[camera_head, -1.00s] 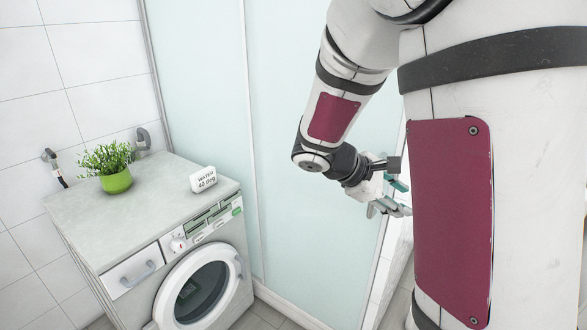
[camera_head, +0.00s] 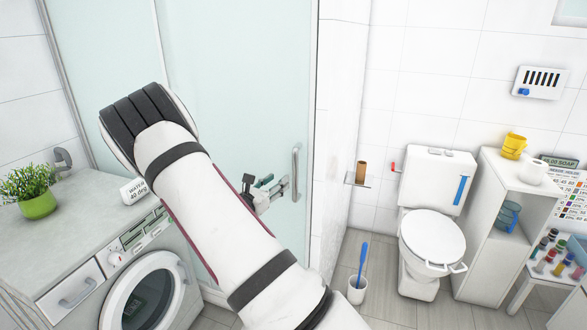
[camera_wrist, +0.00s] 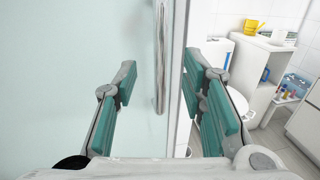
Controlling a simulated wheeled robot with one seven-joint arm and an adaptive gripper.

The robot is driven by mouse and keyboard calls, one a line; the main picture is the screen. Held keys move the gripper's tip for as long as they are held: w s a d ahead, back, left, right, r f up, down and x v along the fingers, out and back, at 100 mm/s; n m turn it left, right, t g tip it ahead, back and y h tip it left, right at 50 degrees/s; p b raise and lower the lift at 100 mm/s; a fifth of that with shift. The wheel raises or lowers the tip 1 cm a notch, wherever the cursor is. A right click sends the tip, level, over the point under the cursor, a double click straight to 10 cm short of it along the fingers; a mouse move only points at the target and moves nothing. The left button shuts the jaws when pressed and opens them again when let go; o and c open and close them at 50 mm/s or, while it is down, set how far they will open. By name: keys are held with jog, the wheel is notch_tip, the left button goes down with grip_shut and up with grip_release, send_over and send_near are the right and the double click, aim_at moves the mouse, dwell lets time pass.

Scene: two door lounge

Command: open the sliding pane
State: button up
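The sliding pane (camera_head: 240,70) is a pale frosted glass panel in a white frame, with a vertical silver bar handle (camera_head: 296,174) near its right edge. The pane stands closed against the frame's right side, as far as I can see. My gripper (camera_head: 275,188) is just left of the handle in the head view, partly hidden behind my arm. In the wrist view, my gripper (camera_wrist: 157,90) is open with teal finger pads apart. The handle (camera_wrist: 160,60) shows upright between the fingers, ahead of them; I cannot tell whether anything touches.
A washing machine (camera_head: 150,290) with a green potted plant (camera_head: 36,192) on top stands left. A toilet (camera_head: 432,240), a brush with holder (camera_head: 358,288) and a white shelf unit (camera_head: 510,215) stand right. A tiled wall borders the pane. Floor is free before the toilet.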

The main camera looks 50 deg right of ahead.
aim_at(293, 169)
jog(key=d, duration=0.3)
jog(key=w+d, duration=0.1)
jog(key=d, duration=0.3)
jog(key=w+d, duration=0.1)
jog(key=d, duration=0.3)
jog(key=shift+w+d, duration=0.1)
jog(key=shift+d, duration=0.1)
grip_shut()
